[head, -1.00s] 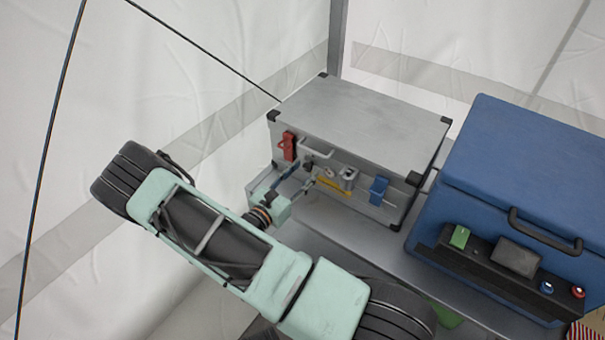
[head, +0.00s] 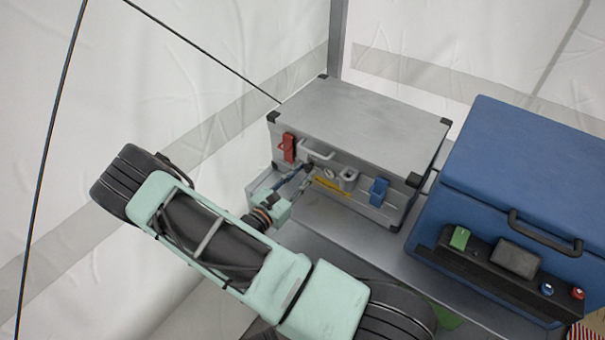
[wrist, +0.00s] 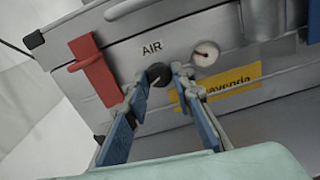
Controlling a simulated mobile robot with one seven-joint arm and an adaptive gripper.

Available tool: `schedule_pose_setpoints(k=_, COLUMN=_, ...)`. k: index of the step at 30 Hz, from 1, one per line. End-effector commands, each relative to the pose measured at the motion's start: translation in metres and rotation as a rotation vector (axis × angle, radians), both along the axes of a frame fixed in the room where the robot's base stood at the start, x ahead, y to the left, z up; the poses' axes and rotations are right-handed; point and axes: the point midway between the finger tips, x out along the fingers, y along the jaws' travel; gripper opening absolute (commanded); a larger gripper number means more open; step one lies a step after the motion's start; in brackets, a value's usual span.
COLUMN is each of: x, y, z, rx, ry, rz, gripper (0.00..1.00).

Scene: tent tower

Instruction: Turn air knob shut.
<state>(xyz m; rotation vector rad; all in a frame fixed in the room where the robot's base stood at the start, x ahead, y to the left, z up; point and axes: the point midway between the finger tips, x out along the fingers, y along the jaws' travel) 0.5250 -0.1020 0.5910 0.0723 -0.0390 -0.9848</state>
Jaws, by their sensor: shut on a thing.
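The air knob (wrist: 158,74) is a small dark round knob under the AIR label (wrist: 152,48) on the front of the grey metal case (head: 365,115). My gripper (wrist: 163,76) has its two fingers on either side of the knob and is shut on it. In the head view my gripper (head: 309,175) reaches the case front from the left, and the knob is mostly hidden there. A small round gauge (wrist: 205,53) sits just right of the knob.
A red latch (wrist: 96,70) is left of the knob and a blue latch (head: 378,191) is to the right. A yellow label (wrist: 232,96) is below the gauge. A blue box (head: 520,180) with a handle stands to the right on the grey table (head: 330,240).

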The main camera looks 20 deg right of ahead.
Motion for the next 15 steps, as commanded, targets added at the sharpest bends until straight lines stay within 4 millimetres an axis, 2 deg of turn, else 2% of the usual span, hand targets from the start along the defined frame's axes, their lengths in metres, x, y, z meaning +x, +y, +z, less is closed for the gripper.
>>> schedule_pose_setpoints(k=15, x=0.0003, y=0.0007, z=0.0002, rx=0.243, ry=-0.366, rz=0.000, gripper=0.00)
